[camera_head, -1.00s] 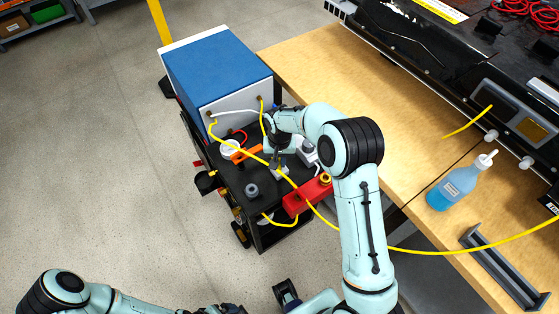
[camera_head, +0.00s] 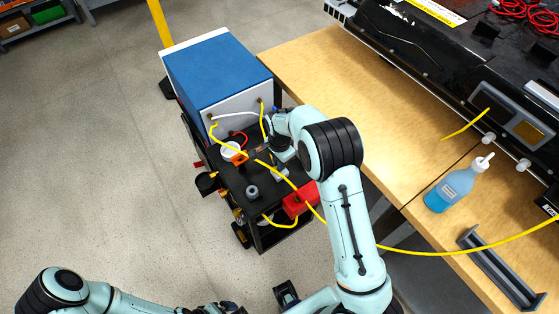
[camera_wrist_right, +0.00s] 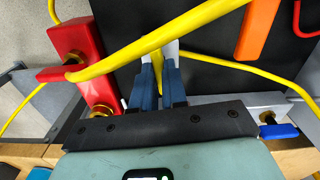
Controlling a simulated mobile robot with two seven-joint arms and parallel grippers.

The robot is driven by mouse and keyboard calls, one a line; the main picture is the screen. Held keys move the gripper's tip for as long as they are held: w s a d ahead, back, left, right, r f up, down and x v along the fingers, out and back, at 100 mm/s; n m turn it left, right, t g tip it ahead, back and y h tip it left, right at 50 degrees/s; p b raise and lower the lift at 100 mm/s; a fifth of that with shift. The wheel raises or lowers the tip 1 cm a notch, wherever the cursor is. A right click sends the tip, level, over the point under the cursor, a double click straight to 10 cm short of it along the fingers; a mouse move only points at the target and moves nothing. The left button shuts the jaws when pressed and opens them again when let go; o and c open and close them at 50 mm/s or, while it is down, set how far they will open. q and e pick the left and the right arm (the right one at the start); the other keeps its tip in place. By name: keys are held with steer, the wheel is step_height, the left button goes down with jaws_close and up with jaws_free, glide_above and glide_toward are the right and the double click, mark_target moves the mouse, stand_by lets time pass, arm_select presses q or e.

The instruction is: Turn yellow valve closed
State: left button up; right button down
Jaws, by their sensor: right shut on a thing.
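No yellow valve can be made out clearly. The red block (camera_head: 300,199) sits at the front right of the black cart; in the right wrist view the red block (camera_wrist_right: 84,62) carries brass fittings, and yellow hose (camera_wrist_right: 150,42) runs beside it. My left gripper (camera_head: 222,308) is at the bottom edge, mostly cut off.
A blue-topped box (camera_head: 215,70) stands on the cart (camera_head: 232,180). An orange piece (camera_head: 236,154) and a grey round part (camera_head: 252,191) lie near the hoses. The wooden bench (camera_head: 320,65) is on the right, with a blue bottle (camera_head: 452,187) and a grey bracket (camera_head: 500,268).

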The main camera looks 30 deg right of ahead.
arm_select(q)
steer(key=shift+w+r, duration=0.1)
steer(key=shift+r, duration=0.15)
arm_select(e)
steer(key=shift+r+m, duration=0.1)
steer(key=shift+m, duration=0.5)
steer(key=c, duration=1.2)
jaws_free()
steer(key=shift+o, duration=0.2)
arm_select(q)
steer(key=shift+w+r+p, duration=0.4)
steer(key=shift+r+p, duration=0.3)
arm_select(e)
step_height(320, 180, up, 13)
steer(key=shift+r, duration=0.15)
